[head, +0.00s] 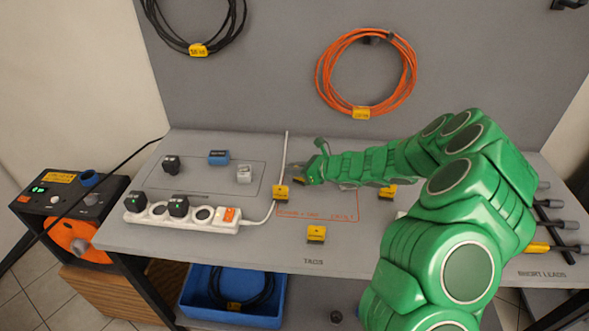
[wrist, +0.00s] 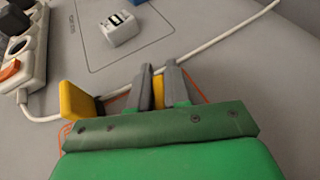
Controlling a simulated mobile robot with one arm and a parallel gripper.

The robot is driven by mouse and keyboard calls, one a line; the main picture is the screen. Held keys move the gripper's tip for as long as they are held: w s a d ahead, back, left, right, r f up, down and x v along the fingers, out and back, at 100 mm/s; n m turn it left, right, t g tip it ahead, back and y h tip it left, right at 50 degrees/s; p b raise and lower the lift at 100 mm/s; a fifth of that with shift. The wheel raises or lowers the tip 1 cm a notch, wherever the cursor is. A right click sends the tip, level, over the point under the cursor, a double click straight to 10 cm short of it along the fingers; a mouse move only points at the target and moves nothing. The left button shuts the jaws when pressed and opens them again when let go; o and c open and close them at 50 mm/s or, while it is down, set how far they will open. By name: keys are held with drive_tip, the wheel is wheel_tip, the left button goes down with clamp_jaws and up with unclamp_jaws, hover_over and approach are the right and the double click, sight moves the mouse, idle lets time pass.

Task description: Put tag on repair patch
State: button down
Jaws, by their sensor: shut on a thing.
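My gripper (head: 308,172) is low over the grey bench, beside the white cord. In the wrist view its two grey fingers (wrist: 158,90) are shut on a yellow tag (wrist: 158,93), which is mostly hidden between them. An orange outline with orange lettering (head: 318,217) marks an area on the bench, partly under my arm. I cannot tell for certain that this is the repair patch. Another yellow tag (head: 281,192) stands at the white cord, left of my gripper; it also shows in the wrist view (wrist: 78,99). Further yellow tags are at the front (head: 317,234) and right (head: 388,192).
A white power strip (head: 185,216) with plugs lies at the left. A black, a blue and a white adapter (head: 244,174) sit in an outlined area behind it. The white cord (head: 284,150) runs close to my gripper. Bare bench lies around the front tag.

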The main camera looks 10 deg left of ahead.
drive_tip(key=c, duration=1.1)
unclamp_jaws()
drive_tip(key=shift+r, duration=0.15)
drive_tip(key=shift+v, duration=6)
drive_tip(key=shift+s, duration=0.1)
